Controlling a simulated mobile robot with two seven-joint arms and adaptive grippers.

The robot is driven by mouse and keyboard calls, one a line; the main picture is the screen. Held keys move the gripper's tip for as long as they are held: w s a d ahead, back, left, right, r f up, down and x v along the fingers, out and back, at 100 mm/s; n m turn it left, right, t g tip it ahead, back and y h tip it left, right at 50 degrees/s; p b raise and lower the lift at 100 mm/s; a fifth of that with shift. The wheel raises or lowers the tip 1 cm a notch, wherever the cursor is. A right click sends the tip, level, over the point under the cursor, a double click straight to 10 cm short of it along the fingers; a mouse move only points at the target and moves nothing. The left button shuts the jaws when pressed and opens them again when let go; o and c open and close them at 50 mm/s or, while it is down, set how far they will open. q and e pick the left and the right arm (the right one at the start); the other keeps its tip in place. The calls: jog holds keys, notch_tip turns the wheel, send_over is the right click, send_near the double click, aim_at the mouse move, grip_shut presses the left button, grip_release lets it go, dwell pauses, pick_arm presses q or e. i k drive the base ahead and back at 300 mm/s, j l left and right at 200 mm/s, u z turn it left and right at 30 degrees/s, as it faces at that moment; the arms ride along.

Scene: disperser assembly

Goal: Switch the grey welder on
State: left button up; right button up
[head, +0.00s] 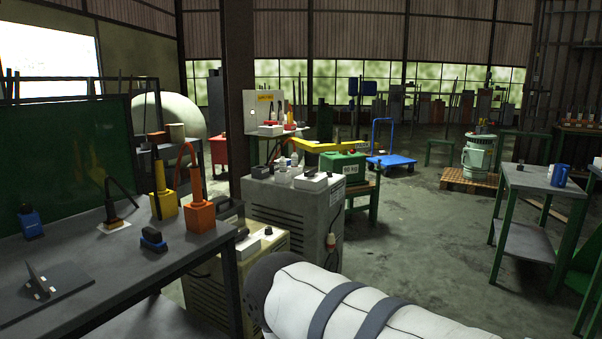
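The grey welder (280,207) is a box-shaped cabinet standing on the floor near the middle of the head view, right beside the dark pillar. A white box with a dark part (313,181) and several small bottles rest on its top. The welder's lower part is partly hidden in the foreground. Neither of my grippers is in view.
A dark workbench (120,275) with tools fills the left. A beige cabinet (270,247) stands in front of the grey welder. A green-legged table (540,180) is at the right. The floor (430,240) between is clear. A blue trolley (390,160) stands farther back.

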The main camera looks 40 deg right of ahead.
aim_at(310, 172)
jog(key=z, duration=1.45)
jog(key=i+l+z, duration=0.3)
jog(key=i, duration=0.8)
jog(key=i+l+z, duration=0.15)
jog(key=i+z, duration=0.15)
jog(key=i, duration=0.8)
jog(key=i+u, duration=0.45)
jog(key=i+l+u, duration=0.2)
jog(key=u, duration=0.25)
jog(key=i+l+u, duration=0.3)
jog(key=u, duration=0.15)
jog(key=i+l+u, duration=0.25)
jog(key=l+u, duration=0.2)
jog(key=j, duration=0.1)
